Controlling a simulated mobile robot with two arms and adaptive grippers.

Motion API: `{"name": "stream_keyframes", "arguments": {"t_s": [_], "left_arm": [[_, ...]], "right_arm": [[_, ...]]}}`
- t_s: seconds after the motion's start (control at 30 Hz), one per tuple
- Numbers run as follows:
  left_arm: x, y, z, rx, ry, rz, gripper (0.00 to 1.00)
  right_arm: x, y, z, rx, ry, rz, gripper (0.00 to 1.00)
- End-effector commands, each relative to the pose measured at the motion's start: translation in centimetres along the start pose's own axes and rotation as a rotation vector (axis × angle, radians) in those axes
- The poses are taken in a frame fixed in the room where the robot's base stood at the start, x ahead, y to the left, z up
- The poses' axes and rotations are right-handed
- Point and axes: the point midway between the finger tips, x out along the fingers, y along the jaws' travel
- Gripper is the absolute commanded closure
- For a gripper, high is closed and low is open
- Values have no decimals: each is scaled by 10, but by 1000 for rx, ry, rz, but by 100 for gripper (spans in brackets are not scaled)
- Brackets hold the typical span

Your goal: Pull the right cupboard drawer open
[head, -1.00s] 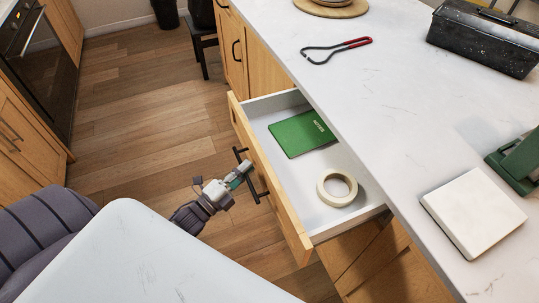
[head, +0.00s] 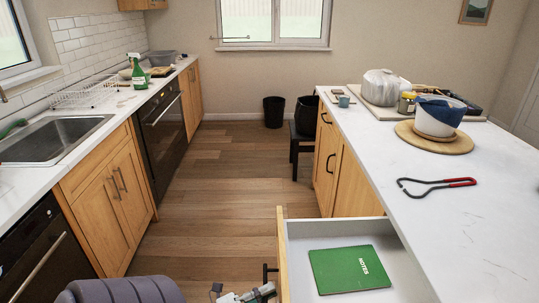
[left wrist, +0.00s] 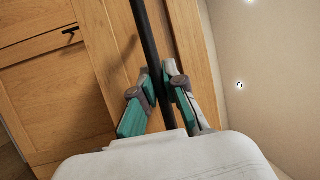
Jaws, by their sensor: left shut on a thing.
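The cupboard drawer (head: 335,229) stands pulled out from the island at the bottom of the head view, with its white inside showing. A green notebook (head: 349,270) lies flat in it. The drawer's black bar handle (head: 265,274) is on its wooden front; it also shows in the left wrist view (left wrist: 146,38). My left gripper (head: 250,295) is at this handle, partly cut off by the bottom edge. In the left wrist view its teal and grey fingers (left wrist: 157,92) are shut around the bar. My right gripper is out of view.
The white island top (head: 450,215) runs along the right, with a red-handled wire tool (head: 438,186) and a bowl on a round board (head: 433,142). A black stool (head: 301,150) stands beside the island. The wooden floor (head: 200,200) between island and left counter is clear.

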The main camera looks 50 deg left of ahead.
Motion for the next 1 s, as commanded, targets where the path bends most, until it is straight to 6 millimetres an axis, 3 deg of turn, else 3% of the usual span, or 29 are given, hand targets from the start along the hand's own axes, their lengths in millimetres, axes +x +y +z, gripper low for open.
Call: {"name": "stream_keyframes", "arguments": {"t_s": [0.17,0.2,0.33,0.73,1.0], "left_arm": [[-1,1,0,-1,-1,4,100],[0,1,0,0,-1,4,83],[0,1,0,0,-1,3,63],[-8,1,0,-1,-1,3,63],[-61,2,0,-1,-4,6,63]], "right_arm": [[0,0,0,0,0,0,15],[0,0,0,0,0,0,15],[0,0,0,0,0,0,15],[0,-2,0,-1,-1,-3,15],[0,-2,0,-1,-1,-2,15]]}}
